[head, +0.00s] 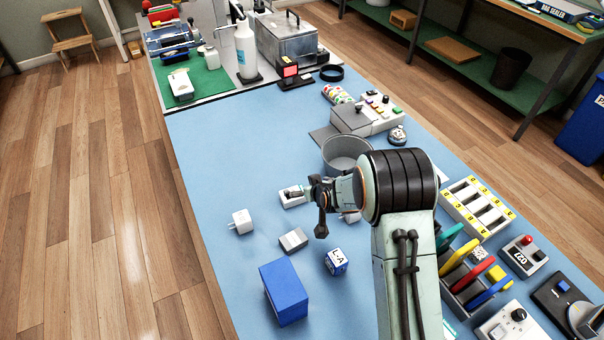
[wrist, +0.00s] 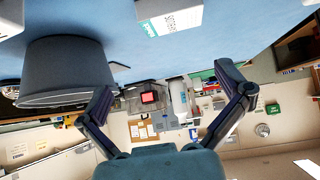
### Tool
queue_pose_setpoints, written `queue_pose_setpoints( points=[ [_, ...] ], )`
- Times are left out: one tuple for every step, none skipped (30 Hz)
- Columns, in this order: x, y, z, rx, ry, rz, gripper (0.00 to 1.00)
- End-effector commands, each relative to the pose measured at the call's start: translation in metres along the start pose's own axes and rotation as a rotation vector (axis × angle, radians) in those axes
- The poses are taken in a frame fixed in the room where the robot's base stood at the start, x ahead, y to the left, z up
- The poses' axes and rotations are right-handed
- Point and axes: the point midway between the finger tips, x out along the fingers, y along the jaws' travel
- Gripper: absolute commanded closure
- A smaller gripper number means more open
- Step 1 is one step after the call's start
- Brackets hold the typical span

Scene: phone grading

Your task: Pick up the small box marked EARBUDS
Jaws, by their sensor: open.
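A small white box with a teal end and upside-down lettering that seems to read EARBUDS (wrist: 170,22) is at the top of the wrist view, where the picture is inverted. A small white box (head: 290,200) beside my gripper in the head view may be the same one; its lettering is not readable there. My gripper (head: 320,208) is low over the blue mat, just right of that box. In the wrist view my gripper (wrist: 174,98) has its two fingers wide apart with nothing between them.
A round grey bin (head: 346,160) stands behind my gripper and shows large in the wrist view (wrist: 65,75). Nearby are a white plug (head: 241,221), a grey-and-white box (head: 293,240), an L-A cube (head: 336,264) and a blue box (head: 285,292). The mat's left side (head: 215,160) is clear.

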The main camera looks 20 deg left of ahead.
Motion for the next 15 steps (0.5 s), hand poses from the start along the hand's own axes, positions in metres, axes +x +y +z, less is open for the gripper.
queue_pose_setpoints(
  points=[
    [0.007,-0.009,0.014,-0.004,-0.029,-0.015,0.0],
    [0.01,-0.013,0.019,-0.006,-0.038,-0.022,0.0],
    [0.014,-0.016,0.023,-0.009,-0.046,-0.028,0.0],
    [0.017,-0.019,0.023,-0.013,-0.046,-0.031,0.0],
    [0.019,-0.02,0.022,-0.015,-0.044,-0.033,0.0],
    [0.025,-0.021,0.022,-0.016,-0.044,-0.033,0.0],
    [0.029,-0.021,0.022,-0.015,-0.044,-0.033,0.0],
    [0.035,-0.021,0.023,-0.015,-0.044,-0.033,0.0],
    [0.042,-0.021,0.023,-0.015,-0.044,-0.032,0.0],
    [0.047,-0.021,0.023,-0.014,-0.045,-0.032,0.0],
    [0.051,-0.021,0.024,-0.015,-0.045,-0.032,0.0],
    [0.058,-0.021,0.024,-0.015,-0.045,-0.031,0.0],
    [0.062,-0.021,0.024,-0.015,-0.044,-0.031,0.0],
    [0.065,-0.021,0.024,-0.014,-0.044,-0.031,0.0],
    [0.07,-0.021,0.024,-0.014,-0.045,-0.031,0.0]
  ],
)
